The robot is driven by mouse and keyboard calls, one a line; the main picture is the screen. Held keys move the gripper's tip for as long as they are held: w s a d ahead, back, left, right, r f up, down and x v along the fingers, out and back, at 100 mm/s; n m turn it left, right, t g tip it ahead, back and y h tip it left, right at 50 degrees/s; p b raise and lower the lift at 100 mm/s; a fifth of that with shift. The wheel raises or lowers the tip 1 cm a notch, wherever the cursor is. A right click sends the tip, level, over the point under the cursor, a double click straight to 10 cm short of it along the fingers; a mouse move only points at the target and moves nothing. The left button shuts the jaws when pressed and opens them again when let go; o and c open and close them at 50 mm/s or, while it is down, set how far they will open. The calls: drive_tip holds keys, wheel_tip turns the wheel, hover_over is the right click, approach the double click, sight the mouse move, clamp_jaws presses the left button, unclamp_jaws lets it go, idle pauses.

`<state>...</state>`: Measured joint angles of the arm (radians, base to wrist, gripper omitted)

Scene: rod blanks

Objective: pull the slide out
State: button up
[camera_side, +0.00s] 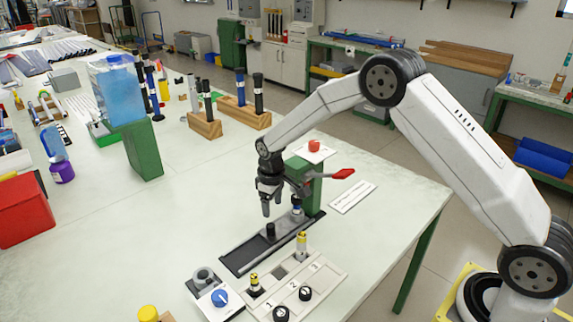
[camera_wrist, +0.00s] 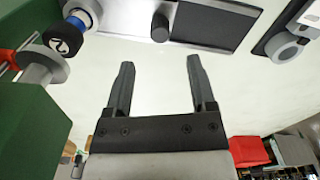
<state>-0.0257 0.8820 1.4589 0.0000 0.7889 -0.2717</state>
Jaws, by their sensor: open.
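The slide is a grey plate (camera_side: 248,249) with an upright black knob (camera_side: 270,231), lying on a dark rail base (camera_side: 234,262) in front of a green press-like fixture (camera_side: 311,190) with a red lever (camera_side: 343,174). In the wrist view the knob (camera_wrist: 160,27) stands just beyond my fingertips, between their lines, on the grey plate, with the dark base (camera_wrist: 215,25) to its right. My gripper (camera_side: 281,208) is open and empty above the table, close to the knob and apart from it. Its two fingers (camera_wrist: 160,63) point toward the knob. The slide's fixture end is partly hidden.
A board (camera_side: 292,284) numbered 1, 2, 3 holds yellow-black rods and black knobs near the slide. A unit with a blue dial (camera_side: 219,298) stands beside it. A white card (camera_side: 352,197) lies right of the fixture. Table left of the slide is clear.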

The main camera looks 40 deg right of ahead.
sight(270, 225)
drive_tip(key=shift+w+f, duration=0.45)
drive_tip(key=shift+f, duration=0.05)
drive_tip(key=shift+f, duration=3.9)
clamp_jaws()
